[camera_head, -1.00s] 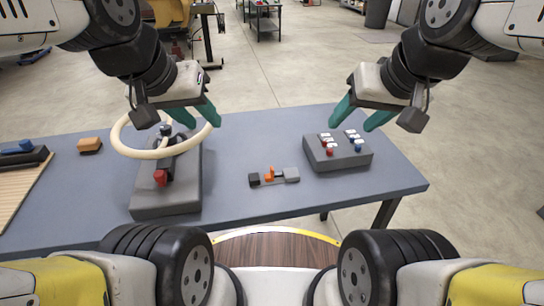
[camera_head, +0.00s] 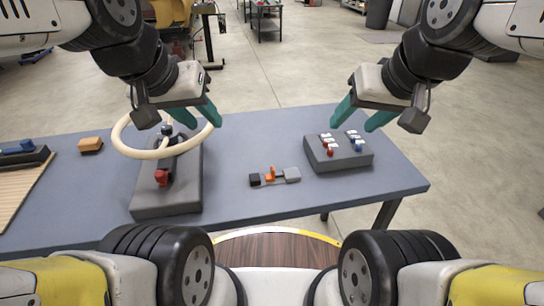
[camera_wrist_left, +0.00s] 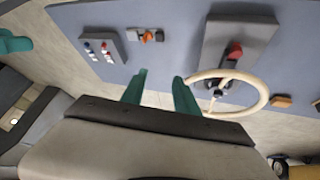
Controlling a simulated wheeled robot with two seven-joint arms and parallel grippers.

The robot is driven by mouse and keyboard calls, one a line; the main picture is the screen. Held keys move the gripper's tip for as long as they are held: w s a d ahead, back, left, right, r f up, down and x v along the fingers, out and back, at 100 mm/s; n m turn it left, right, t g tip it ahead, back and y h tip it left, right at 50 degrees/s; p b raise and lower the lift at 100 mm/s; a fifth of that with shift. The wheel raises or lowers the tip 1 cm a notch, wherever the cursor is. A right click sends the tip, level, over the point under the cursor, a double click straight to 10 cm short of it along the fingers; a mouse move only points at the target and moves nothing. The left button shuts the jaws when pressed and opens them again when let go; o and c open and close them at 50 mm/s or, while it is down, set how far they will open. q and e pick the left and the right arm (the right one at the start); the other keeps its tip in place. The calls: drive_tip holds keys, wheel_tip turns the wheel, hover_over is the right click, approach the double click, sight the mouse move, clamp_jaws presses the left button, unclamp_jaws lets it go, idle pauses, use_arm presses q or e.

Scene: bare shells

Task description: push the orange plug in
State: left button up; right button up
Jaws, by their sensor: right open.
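The orange plug (camera_head: 269,174) sits on a small base between a black block (camera_head: 255,180) and a grey block (camera_head: 292,175), near the middle of the table. It also shows in the left wrist view (camera_wrist_left: 148,37). I cannot tell how far it is seated. My left gripper (camera_head: 190,124) is open and empty, above the far side of the table near the cream ring; its two teal fingers stand apart in the left wrist view (camera_wrist_left: 158,88). My right gripper (camera_head: 354,122) is open and empty, above the far edge of the switch box. Both are well apart from the plug.
A cream ring wheel (camera_head: 125,145) with a red knob stands on a grey base (camera_head: 167,204) left of the plug. A grey box (camera_head: 345,158) with several red and blue switches is to the right. An orange-tan block (camera_head: 90,145) lies at far left. Bare table surrounds the plug.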

use_arm(q)
drive_tip(key=shift+w, duration=0.1)
drive_tip(key=shift+c, duration=0.6)
drive_tip(key=n+g+y, duration=0.2)
drive_tip(key=n+g, duration=0.1)
drive_tip(key=g, duration=0.3)
hover_over(273, 168)
wheel_tip(273, 168, down, 18)
drive_tip(key=shift+a+f, duration=0.1)
drive_tip(key=shift+a, duration=0.05)
wheel_tip(273, 168, down, 8)
drive_tip(key=shift+f, duration=0.1)
clamp_jaws()
